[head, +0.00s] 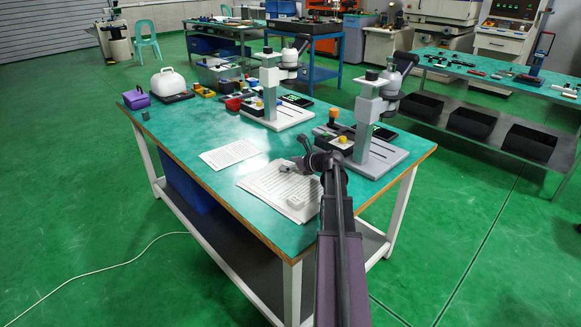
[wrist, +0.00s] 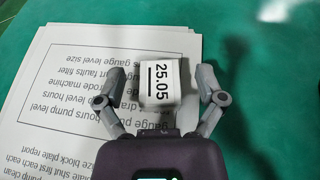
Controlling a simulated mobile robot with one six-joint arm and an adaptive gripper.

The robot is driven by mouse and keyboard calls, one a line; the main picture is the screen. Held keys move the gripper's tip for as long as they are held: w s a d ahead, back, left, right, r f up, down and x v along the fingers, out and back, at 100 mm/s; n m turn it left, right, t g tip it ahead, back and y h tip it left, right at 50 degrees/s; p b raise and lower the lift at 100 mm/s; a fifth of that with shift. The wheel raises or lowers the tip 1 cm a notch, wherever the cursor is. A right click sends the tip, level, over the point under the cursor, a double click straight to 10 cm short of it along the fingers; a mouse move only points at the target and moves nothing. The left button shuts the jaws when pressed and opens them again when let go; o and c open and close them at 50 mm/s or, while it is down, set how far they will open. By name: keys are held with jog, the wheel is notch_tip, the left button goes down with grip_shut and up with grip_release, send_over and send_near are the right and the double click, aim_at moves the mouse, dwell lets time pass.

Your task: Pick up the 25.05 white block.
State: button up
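The white block (wrist: 160,82) marked 25.05 lies on printed paper near its edge in the wrist view. My gripper (wrist: 160,76) is open, with one finger to the left of the block and one to the right. Gaps show between the block and both fingers, so it is not held. In the head view my gripper (head: 300,160) is low over the far part of the paper stack. A small pale block (head: 286,167) shows beside it there; its marking is too small to read.
Another small white block (head: 295,203) lies nearer on the paper stack (head: 270,188). A separate sheet (head: 229,154) lies to the left on the green table (head: 190,150).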

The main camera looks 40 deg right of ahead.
aim_at(290, 164)
grip_shut()
jog(key=shift+r, duration=0.15)
notch_tip(290, 164, up, 3)
jog(key=p, duration=0.3)
jog(key=shift+r, duration=0.15)
jog(key=shift+s+d+r+p, duration=0.1)
jog(key=shift+s+r+p, duration=0.1)
jog(key=shift+p, duration=0.25)
jog(key=s+d, duration=0.3)
jog(key=s, duration=0.1)
jog(key=s+d, duration=0.3)
jog(key=s, duration=0.1)
jog(key=s+d+r+p, duration=0.1)
jog(key=s+d, duration=0.1)
jog(key=s, duration=0.2)
jog(key=shift+s+d, duration=0.4)
